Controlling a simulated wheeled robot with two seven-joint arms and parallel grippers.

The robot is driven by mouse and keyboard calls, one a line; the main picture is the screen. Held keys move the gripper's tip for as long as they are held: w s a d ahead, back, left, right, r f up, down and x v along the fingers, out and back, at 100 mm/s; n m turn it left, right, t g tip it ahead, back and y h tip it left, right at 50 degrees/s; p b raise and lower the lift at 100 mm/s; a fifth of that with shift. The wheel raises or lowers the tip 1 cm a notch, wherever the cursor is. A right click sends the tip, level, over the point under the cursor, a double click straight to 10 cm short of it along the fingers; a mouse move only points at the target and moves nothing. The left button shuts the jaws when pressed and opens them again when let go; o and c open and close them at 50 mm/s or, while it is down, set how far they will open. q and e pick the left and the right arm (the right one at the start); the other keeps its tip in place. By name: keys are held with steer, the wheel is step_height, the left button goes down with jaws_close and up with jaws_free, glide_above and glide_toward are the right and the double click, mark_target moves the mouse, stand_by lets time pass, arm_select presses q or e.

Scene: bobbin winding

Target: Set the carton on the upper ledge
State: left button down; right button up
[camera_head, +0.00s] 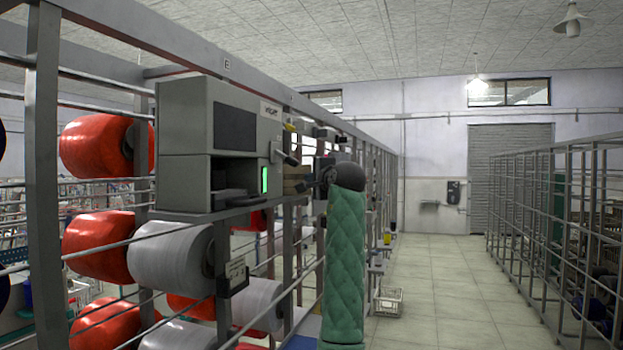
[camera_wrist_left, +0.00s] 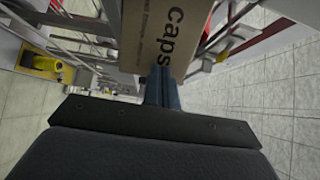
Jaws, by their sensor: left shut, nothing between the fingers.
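The brown carton (camera_wrist_left: 165,40), with the printed word "caps", stands straight ahead of my left gripper in the left wrist view. In the head view the carton (camera_head: 295,181) is a small brown patch beside the rack, partly hidden. My left gripper (camera_wrist_left: 165,88) is shut and empty, its fingertips at the carton's near face; I cannot tell whether they touch it. In the head view my left gripper (camera_head: 318,187) points left from the end of my green padded arm. The surface under the carton is hidden, and I cannot make out which ledge is the upper one.
A grey machine box (camera_head: 231,145) with a green light is mounted on the rack at left. Red spools (camera_head: 95,147) and grey spools (camera_head: 170,255) fill the rack. A white basket (camera_head: 388,303) stands farther along. The tiled aisle (camera_head: 445,290) is clear.

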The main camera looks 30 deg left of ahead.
mark_target(298, 178)
arm_select(q)
steer(key=a, duration=0.1)
steer(key=s+a, duration=0.1)
steer(key=a, duration=0.1)
steer(key=shift+a, duration=0.6)
steer(key=shift+d, duration=0.15)
arm_select(e)
steer(key=shift+a+r, duration=0.2)
steer(key=shift+r, duration=0.3)
arm_select(q)
steer(key=shift+w, duration=0.15)
